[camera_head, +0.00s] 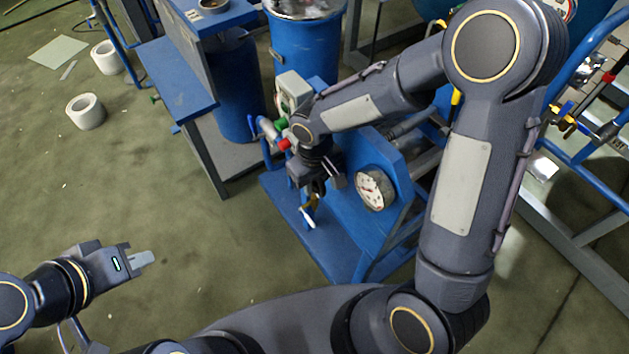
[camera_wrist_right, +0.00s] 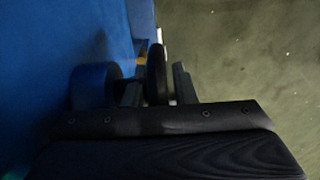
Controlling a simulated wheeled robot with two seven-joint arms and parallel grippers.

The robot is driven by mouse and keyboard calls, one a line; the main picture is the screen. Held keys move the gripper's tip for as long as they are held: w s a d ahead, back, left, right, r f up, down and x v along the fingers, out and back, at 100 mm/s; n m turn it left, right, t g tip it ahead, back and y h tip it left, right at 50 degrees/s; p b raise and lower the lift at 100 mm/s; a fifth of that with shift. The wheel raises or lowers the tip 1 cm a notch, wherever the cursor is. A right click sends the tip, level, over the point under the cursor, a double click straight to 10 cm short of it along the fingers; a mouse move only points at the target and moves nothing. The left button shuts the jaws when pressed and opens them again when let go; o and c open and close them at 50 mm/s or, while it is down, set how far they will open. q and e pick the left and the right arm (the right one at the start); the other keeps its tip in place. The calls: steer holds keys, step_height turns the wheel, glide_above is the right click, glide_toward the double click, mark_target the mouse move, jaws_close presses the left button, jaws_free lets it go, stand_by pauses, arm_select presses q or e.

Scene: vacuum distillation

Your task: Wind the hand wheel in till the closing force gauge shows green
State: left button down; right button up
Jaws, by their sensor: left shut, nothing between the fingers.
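The hand wheel (camera_wrist_right: 157,72) shows as a dark rim seen nearly edge-on in the right wrist view, beside a blue cylindrical part (camera_wrist_right: 92,86). My right gripper (camera_head: 318,186) is at the wheel in front of the blue machine. In the wrist view its two fingers (camera_wrist_right: 158,90) stand apart on either side of the rim, with a gap on the right side. The gripper hides most of the wheel in the head view. A round white gauge (camera_head: 375,189) faces up on the machine; its needle reading is too small to tell. My left gripper (camera_head: 143,258) is shut and empty over the floor.
The blue machine frame (camera_head: 330,250) stands in the middle. A blue table (camera_head: 180,80) and blue drum (camera_head: 303,45) stand behind it. White rolls (camera_head: 86,111) lie on the floor at upper left. A blue pipe frame is at right. The left floor is largely clear.

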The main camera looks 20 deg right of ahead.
jaws_close()
steer(key=t+b, duration=0.1)
steer(key=b, duration=0.1)
steer(key=t+b, duration=0.1)
steer(key=b, duration=0.2)
steer(key=shift+w+f+y, duration=0.1)
steer(key=shift+f+y, duration=0.15)
steer(key=shift+y, duration=0.15)
steer(key=shift+r+b, duration=0.1)
steer(key=shift+b, duration=0.3)
steer(key=shift+r+t, duration=0.2)
steer(key=shift+t, duration=0.1)
steer(key=shift+o, duration=1.5)
jaws_free()
steer(key=shift+r, duration=0.1)
